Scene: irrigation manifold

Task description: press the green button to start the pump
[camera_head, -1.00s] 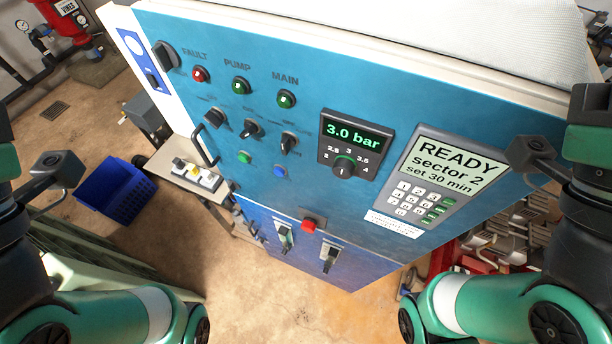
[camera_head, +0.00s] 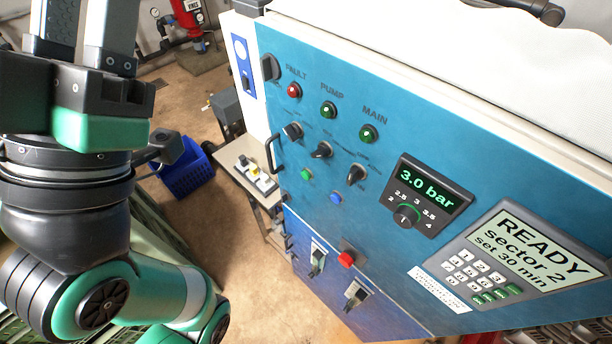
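The small green button (camera_head: 306,174) sits low on the blue control panel (camera_head: 420,130), left of a blue button (camera_head: 336,198) and below the row of dark knobs. Nothing touches or covers it. The green PUMP lamp (camera_head: 328,109) is higher on the panel, and the display (camera_head: 532,245) reads "READY sector 2 set 30 min". My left gripper (camera_head: 84,28) is at the upper left, left of the panel and well apart from the button. Its fingers point up and are cut by the top edge, so its opening is unclear. My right gripper is not in view.
A red mushroom button (camera_head: 346,259) and lever switches (camera_head: 317,260) are lower on the cabinet. A dark handle (camera_head: 275,153) sticks out at the panel's left edge. A small side table (camera_head: 235,165) and a blue crate (camera_head: 188,178) stand to the left.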

